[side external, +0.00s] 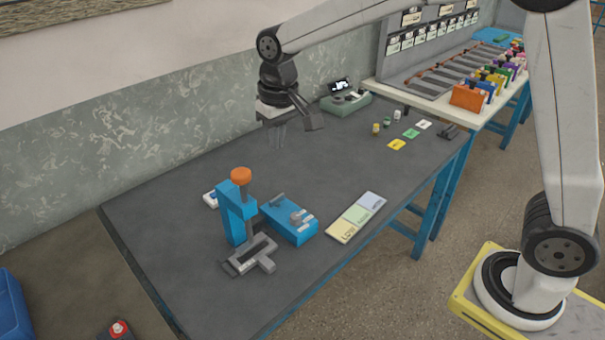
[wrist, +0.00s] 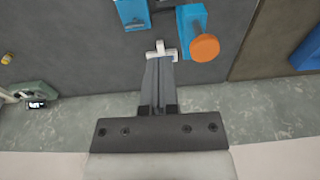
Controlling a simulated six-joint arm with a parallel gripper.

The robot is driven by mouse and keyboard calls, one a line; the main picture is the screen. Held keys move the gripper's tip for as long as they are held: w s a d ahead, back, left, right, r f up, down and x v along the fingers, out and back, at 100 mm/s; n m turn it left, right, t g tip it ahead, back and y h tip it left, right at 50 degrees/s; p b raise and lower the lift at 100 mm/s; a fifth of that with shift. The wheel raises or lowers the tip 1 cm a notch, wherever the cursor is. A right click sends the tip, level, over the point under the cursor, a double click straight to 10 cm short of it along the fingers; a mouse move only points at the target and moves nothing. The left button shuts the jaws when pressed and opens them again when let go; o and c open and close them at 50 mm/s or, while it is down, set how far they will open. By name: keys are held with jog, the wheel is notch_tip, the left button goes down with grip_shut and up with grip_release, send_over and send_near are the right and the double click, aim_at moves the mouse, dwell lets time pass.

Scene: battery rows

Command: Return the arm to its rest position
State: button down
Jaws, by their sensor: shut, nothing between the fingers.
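My gripper (side external: 279,136) hangs in the air above the back part of the dark table (side external: 330,180), with its fingers pointing down. Its fingers are together with nothing between them; they also show shut in the wrist view (wrist: 158,68). In the side view the gripper is apart from everything on the table. A blue press with an orange knob (side external: 241,175) stands in front of it, to the lower left. In the wrist view the orange knob (wrist: 205,48) is right of the fingertips.
A blue device (side external: 289,222) and a tricolour card (side external: 357,217) lie near the press. A grey-green tester with a screen (side external: 345,100) stands at the back. Small batteries (side external: 387,122) and coloured cards (side external: 411,133) are at the right. The wall (side external: 130,140) is close behind the table.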

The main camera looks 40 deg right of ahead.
jog(key=s+d+f, duration=0.4)
jog(key=s+f, duration=0.1)
jog(key=s, duration=0.3)
jog(key=s+d+f+t, duration=0.1)
jog(key=s+d+f, duration=0.4)
jog(key=s, duration=0.4)
jog(key=shift+s+f+t, duration=0.2)
jog(key=shift+f+t, duration=0.1)
jog(key=shift+f, duration=0.15)
